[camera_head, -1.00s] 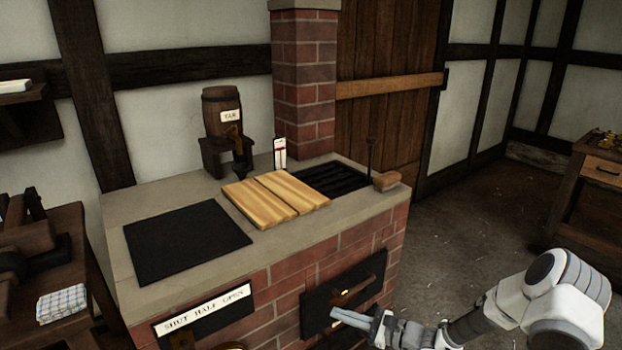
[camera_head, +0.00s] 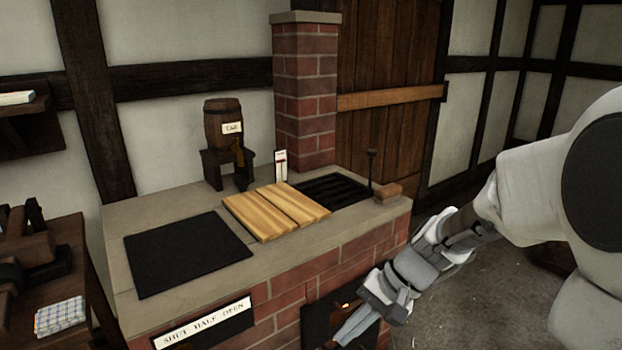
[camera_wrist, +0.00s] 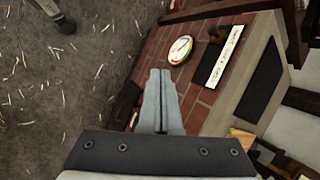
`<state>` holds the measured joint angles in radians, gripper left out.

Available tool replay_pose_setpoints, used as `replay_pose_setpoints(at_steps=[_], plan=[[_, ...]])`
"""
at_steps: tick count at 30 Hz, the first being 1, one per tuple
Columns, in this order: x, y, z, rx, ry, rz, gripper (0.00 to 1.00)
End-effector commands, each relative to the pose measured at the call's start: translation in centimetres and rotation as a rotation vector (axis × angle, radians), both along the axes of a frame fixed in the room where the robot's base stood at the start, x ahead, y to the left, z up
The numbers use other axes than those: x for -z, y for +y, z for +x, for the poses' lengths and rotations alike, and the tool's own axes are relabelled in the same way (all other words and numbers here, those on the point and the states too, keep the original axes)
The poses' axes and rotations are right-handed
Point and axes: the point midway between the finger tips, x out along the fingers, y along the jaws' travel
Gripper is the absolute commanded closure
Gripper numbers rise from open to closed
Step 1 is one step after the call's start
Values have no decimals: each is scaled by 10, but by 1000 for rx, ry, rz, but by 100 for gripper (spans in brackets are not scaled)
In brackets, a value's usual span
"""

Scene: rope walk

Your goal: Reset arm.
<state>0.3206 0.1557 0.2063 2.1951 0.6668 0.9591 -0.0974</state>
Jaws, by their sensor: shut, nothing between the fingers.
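My gripper (camera_head: 358,325) is at the lower middle of the head view, in front of the brick stove's (camera_head: 290,295) front face. Its fingers are together with nothing between them. In the wrist view my gripper (camera_wrist: 159,72) points along the brick front (camera_wrist: 193,107). A dark iron door (camera_head: 318,322) in the stove front is partly hidden behind my gripper. I cannot tell whether the fingers touch it.
The stove top holds a black plate (camera_head: 185,252), wooden boards (camera_head: 275,210), a grate (camera_head: 333,190) and a tar barrel (camera_head: 222,124). A label strip (camera_head: 203,322) and a round dial (camera_wrist: 180,49) are on its front. Floor at right is open.

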Motion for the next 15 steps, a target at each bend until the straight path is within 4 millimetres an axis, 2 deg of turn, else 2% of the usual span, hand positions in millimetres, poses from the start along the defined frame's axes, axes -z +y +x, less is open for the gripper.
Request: replay_pose_setpoints(at_steps=[3,15], plan=[[-22,-7,-20,-67,-81,-111,100],[-82,-42,-86,-229,-352,-445,100]])
